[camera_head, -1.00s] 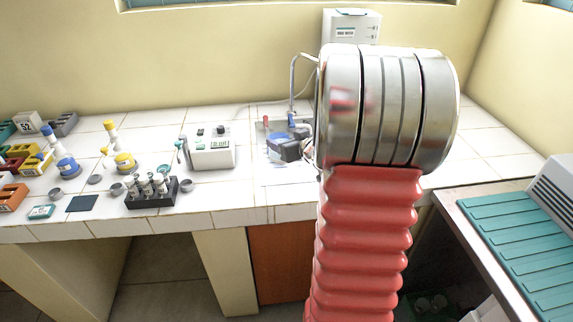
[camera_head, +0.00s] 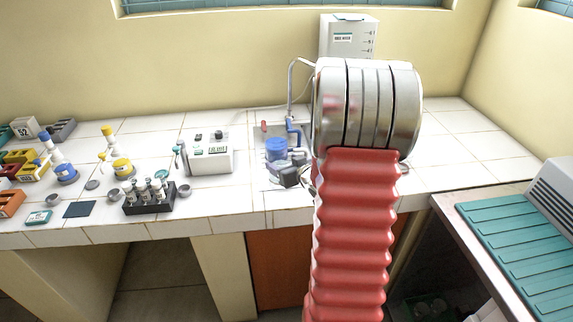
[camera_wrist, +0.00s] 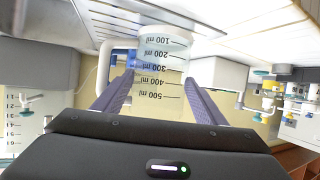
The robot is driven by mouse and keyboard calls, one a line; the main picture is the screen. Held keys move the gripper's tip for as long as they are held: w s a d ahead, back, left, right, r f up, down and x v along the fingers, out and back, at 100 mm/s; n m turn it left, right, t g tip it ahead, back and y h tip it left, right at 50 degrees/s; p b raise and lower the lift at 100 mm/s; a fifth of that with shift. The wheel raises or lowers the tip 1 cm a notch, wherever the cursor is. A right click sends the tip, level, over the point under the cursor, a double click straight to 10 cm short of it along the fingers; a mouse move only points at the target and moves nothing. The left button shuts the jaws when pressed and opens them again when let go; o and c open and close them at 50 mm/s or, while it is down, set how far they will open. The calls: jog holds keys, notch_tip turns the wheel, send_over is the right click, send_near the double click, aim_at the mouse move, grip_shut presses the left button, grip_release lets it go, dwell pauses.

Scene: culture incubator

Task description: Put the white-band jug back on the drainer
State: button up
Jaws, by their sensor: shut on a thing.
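In the wrist view, a clear jug (camera_wrist: 163,68) with dark ml marks stands between the two purple-grey fingers of my gripper (camera_wrist: 157,92), which is shut on it. This view is upside down, so the jug is roughly upright. I cannot tell for sure which surface is the drainer.
A blue container (camera_head: 276,150) is by the tap (camera_head: 291,95). A white instrument (camera_head: 210,153) and a black vial rack (camera_head: 150,198) stand left on the tiled counter. A teal ribbed mat (camera_head: 520,240) lies on the right bench. The counter right of my arm is mostly clear.

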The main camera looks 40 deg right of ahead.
jog(key=shift+f, duration=0.4)
jog(key=o, duration=1.5)
jog(key=shift+f, duration=0.1)
jog(key=shift+s+a+r, duration=0.15)
jog(key=shift+s+r, duration=0.25)
jog(key=shift+s, duration=0.1)
jog(key=v, duration=1)
jog(key=shift+s+a, duration=0.1)
jog(key=shift+s, duration=0.3)
jog(key=shift+r, duration=0.1)
